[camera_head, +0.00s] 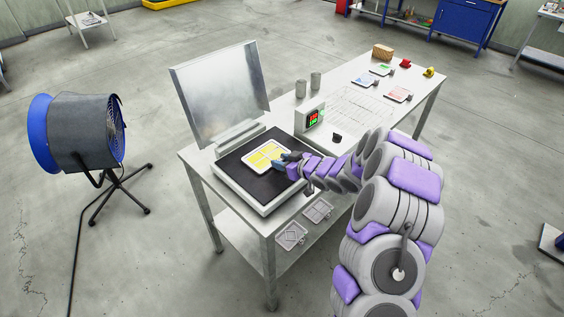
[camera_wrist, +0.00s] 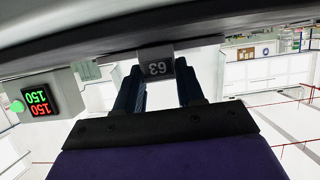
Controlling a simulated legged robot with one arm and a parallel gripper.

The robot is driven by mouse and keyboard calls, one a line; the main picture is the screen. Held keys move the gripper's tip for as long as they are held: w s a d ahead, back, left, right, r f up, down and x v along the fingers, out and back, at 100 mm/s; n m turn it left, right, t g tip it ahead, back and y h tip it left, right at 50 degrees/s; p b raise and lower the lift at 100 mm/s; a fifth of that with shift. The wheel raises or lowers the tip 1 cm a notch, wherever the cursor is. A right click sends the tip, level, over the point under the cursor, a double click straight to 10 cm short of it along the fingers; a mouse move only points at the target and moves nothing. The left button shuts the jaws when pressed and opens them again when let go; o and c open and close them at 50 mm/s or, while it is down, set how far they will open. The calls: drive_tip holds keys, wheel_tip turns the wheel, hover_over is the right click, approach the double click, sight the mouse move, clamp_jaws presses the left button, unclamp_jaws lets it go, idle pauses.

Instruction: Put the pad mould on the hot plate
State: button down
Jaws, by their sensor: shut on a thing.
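The pad mould (camera_head: 262,158) is a pale flat tray with yellow filling, lying level over the black surface of the hot plate (camera_head: 232,171). Whether it touches the plate all over cannot be told. My gripper (camera_head: 284,160) reaches in from the right at the mould's right edge. In the wrist view, my gripper's two dark fingers (camera_wrist: 160,90) are shut on a grey handle block (camera_wrist: 157,67) marked 63, close to a dark surface along the top. The hot plate's metal lid (camera_head: 222,92) stands open behind the plate.
A control box (camera_head: 311,118) with red and green digits stands right of the plate; it also shows in the wrist view (camera_wrist: 62,95). Two metal cups (camera_head: 307,85) and several trays with coloured fillings stand farther along the bench. Grey moulds (camera_head: 291,235) lie below the plate. A blue fan (camera_head: 85,132) stands left.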

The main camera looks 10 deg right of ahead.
drive_tip(key=c, duration=1.1)
unclamp_jaws()
drive_tip(key=shift+d, duration=0.1)
drive_tip(key=o, duration=0.4)
drive_tip(key=shift+d+f, duration=0.1)
drive_tip(key=shift+d, duration=0.25)
drive_tip(key=shift+a, duration=0.15)
